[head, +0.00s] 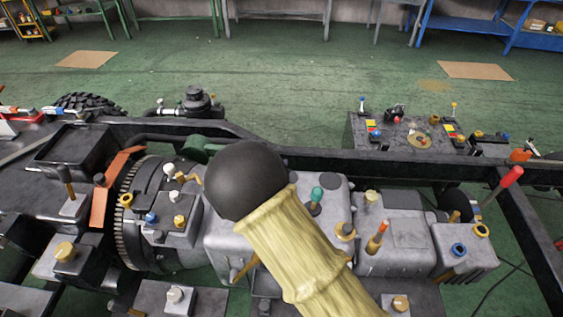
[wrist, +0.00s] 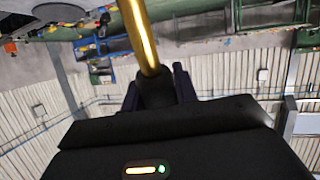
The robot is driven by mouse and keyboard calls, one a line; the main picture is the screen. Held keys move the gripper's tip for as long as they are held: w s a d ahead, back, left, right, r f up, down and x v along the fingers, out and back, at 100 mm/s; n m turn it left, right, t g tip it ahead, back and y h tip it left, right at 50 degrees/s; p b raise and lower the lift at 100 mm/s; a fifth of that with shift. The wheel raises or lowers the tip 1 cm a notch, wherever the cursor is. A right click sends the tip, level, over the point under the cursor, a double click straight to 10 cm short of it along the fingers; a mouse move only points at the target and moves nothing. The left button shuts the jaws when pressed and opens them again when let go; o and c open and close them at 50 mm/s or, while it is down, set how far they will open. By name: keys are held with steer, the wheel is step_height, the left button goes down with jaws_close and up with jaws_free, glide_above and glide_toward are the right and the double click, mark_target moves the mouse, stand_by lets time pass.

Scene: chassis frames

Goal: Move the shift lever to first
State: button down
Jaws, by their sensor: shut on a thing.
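My gripper (wrist: 157,84) shows in the wrist view, its two dark fingers shut on the dark end of a golden rod. The rod, which looks like the shift lever (wrist: 141,36), runs from between the fingers up out of the top of that picture. Its foot is not seen there. In the head view, my yellow-sleeved arm with its round black end reaches over the grey gearbox (head: 408,233). It hides my gripper and the held end of the lever. Which slot the lever stands in cannot be told.
Several small levers stand around, among them a teal-knobbed one (head: 318,194), an orange-tipped one (head: 379,238) and a red-handled one (head: 508,180). A black frame rail (head: 400,165) runs behind the gearbox. A flywheel (head: 127,215) is at the left. Green floor behind is mostly clear.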

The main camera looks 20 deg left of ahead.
steer(key=c, duration=1.1)
jaws_free()
steer(key=shift+w+f, duration=0.1)
steer(key=b+v, duration=0.2)
steer(key=v, duration=1.5)
steer(key=shift+s+r, duration=0.25)
steer(key=shift+w, duration=0.15)
